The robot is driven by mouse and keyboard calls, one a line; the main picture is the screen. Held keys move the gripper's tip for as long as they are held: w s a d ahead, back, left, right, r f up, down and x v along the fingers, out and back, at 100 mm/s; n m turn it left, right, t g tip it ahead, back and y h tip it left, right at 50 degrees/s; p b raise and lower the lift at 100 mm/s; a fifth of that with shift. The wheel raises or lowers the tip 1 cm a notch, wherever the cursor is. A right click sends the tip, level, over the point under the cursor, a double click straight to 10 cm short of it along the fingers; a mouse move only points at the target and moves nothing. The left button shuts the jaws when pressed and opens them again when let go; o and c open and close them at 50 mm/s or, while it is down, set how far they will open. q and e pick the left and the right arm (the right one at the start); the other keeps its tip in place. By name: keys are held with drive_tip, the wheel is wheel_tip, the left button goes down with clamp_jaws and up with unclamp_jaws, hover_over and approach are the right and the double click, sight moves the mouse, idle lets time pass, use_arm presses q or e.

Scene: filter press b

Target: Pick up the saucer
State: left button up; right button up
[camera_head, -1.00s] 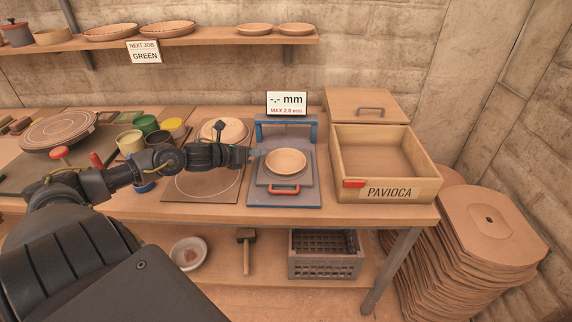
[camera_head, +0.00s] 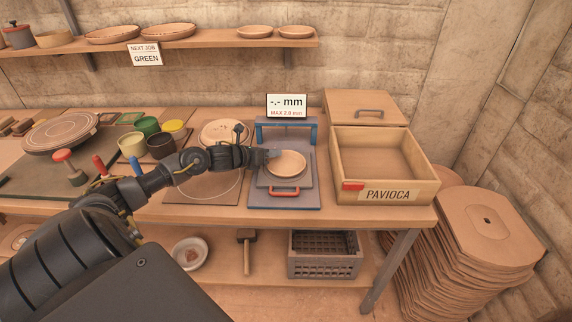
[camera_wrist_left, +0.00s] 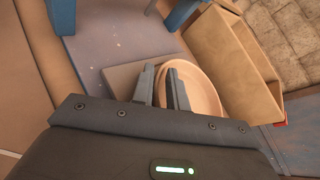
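The saucer (camera_head: 287,164), a small round tan dish, sits on the grey plate of the blue-framed gauge press (camera_head: 284,201) on the bench. My left gripper (camera_head: 268,156) is at the saucer's left rim. In the left wrist view the two dark fingers (camera_wrist_left: 163,88) stand apart, one outside the saucer (camera_wrist_left: 203,92) and one over its inside, with the rim between them. A gap shows between the fingers, so the gripper looks open. The fingertips' exact contact with the rim is hard to see. My right gripper is not in view.
Paint cups (camera_head: 147,126) and a round plate (camera_head: 222,132) are to the left. An orange-red handle (camera_head: 285,190) is at the press front.

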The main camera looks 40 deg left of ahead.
use_arm(q)
clamp_jaws()
drive_tip(key=shift+r, duration=0.1)
